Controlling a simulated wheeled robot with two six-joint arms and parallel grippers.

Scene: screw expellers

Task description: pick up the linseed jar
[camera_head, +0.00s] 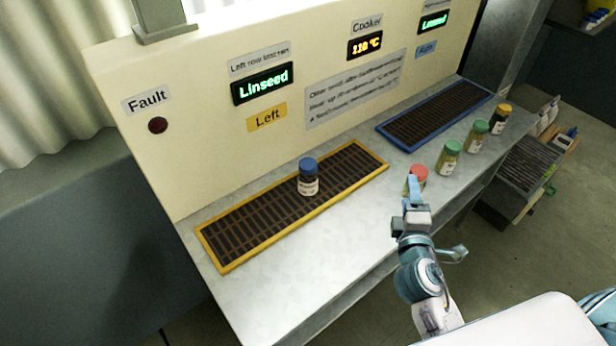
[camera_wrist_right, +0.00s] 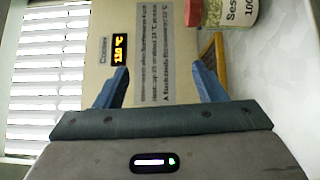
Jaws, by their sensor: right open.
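Several jars stand on the grey metal bench, and their labels are too small to read in the head view, so I cannot tell which holds linseed. A blue-lidded jar (camera_head: 308,178) stands on the yellow-framed grate. A red-lidded jar (camera_head: 418,174) stands just beyond my right gripper (camera_head: 413,189), partly hidden by it. Two green-lidded jars (camera_head: 449,157) (camera_head: 477,136) and a dark yellow-lidded jar (camera_head: 501,119) stand further right. In the right wrist view my right gripper (camera_wrist_right: 160,86) is open and empty; a jar marked "Ses" (camera_wrist_right: 228,12) is beside it. My left gripper is out of view.
The yellow-framed grate (camera_head: 230,262) lies under a "Linseed" display (camera_head: 262,83) and a "Left" tag (camera_head: 267,117). A blue-framed grate (camera_head: 388,136) lies further right. The upright panel (camera_head: 190,160) bounds the bench behind. The bench front at left is clear.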

